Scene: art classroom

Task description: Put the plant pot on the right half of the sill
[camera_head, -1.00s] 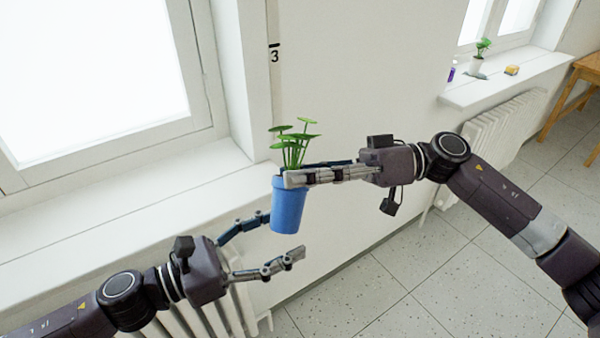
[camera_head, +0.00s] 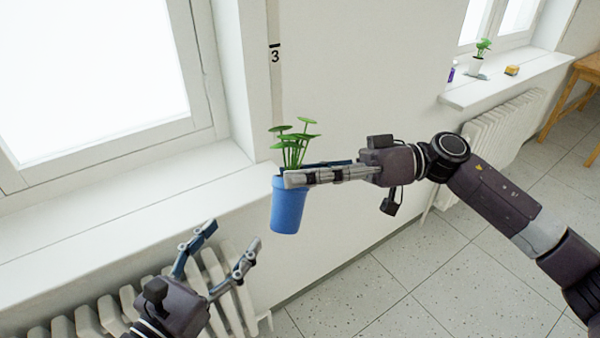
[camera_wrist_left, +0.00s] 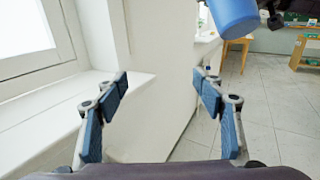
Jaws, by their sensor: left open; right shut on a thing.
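The blue plant pot (camera_head: 288,207) with a green leafy plant is upright in the air, just off the right end of the near sill (camera_head: 130,208). My right gripper (camera_head: 290,178) is shut on the pot near its rim. My left gripper (camera_head: 228,243) is open and empty, below and left of the pot, in front of the sill's edge. In the left wrist view the pot (camera_wrist_left: 234,14) shows at the top, beyond and above the open fingers (camera_wrist_left: 160,88). The near sill's visible surface is bare.
A radiator (camera_head: 90,318) stands under the near sill, close to my left gripper. A second sill (camera_head: 500,82) at the upper right holds a small potted plant (camera_head: 477,63) and a yellow item (camera_head: 511,70). Wall and open floor lie between.

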